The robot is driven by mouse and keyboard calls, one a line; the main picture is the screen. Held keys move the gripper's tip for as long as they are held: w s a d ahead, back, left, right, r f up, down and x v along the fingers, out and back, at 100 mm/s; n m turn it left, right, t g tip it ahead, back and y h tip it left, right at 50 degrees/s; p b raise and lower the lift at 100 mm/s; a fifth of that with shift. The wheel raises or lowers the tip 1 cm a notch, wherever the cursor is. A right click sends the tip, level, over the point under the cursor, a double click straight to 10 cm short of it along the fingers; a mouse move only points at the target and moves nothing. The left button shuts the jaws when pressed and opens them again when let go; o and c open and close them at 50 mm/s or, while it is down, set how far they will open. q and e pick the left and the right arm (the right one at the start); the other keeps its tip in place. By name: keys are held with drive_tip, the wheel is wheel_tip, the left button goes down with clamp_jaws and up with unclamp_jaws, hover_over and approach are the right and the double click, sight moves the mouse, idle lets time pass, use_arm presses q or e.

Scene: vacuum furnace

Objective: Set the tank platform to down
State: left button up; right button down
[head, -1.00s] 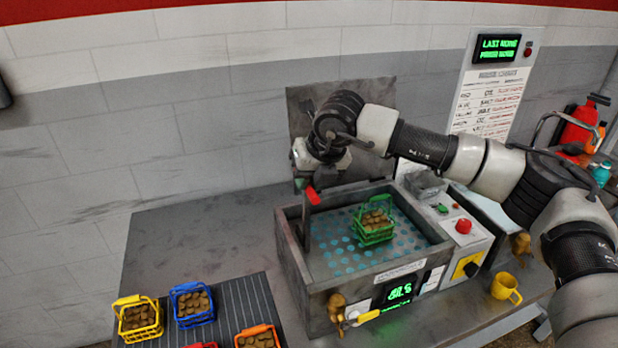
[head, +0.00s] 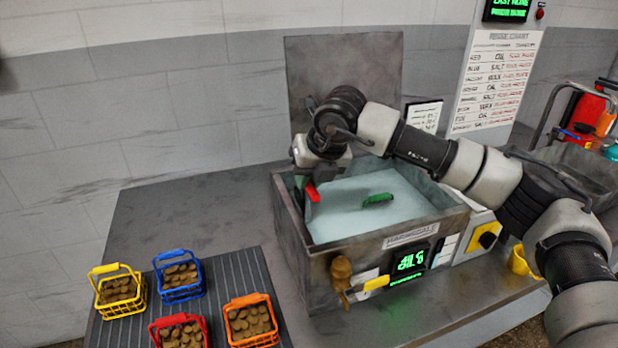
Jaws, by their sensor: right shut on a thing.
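The tank (head: 293,245) is a grey open-topped box on the bench, full of pale blue liquid. The perforated platform is hidden under the liquid. A green basket's handle (head: 378,199) pokes out of the surface; the rest of that basket is hidden. My right gripper (head: 304,184) is shut on the red lever handle (head: 313,192) at the tank's left inner side. The handle sits low, near the rim. The fingers are partly hidden by the wrist. My left gripper is not in view.
Yellow (head: 118,290), blue (head: 180,277), red (head: 181,330) and orange (head: 251,320) baskets of brown pieces stand on a ribbed mat (head: 225,268) at front left. A yellow-handled tap (head: 375,284) and a green display (head: 410,262) are on the tank's front. A yellow mug (head: 520,262) is at right.

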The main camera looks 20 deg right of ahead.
drive_tip(key=shift+s+f, duration=0.1)
drive_tip(key=shift+f, duration=0.2)
drive_tip(key=c, duration=1.1)
unclamp_jaws()
drive_tip(key=shift+o, duration=0.2)
drive_tip(key=shift+r, duration=0.1)
drive_tip(key=b+v, duration=0.2)
drive_tip(key=v, duration=0.8)
drive_tip(key=shift+r, duration=0.3)
drive_tip(key=shift+s+d, duration=0.1)
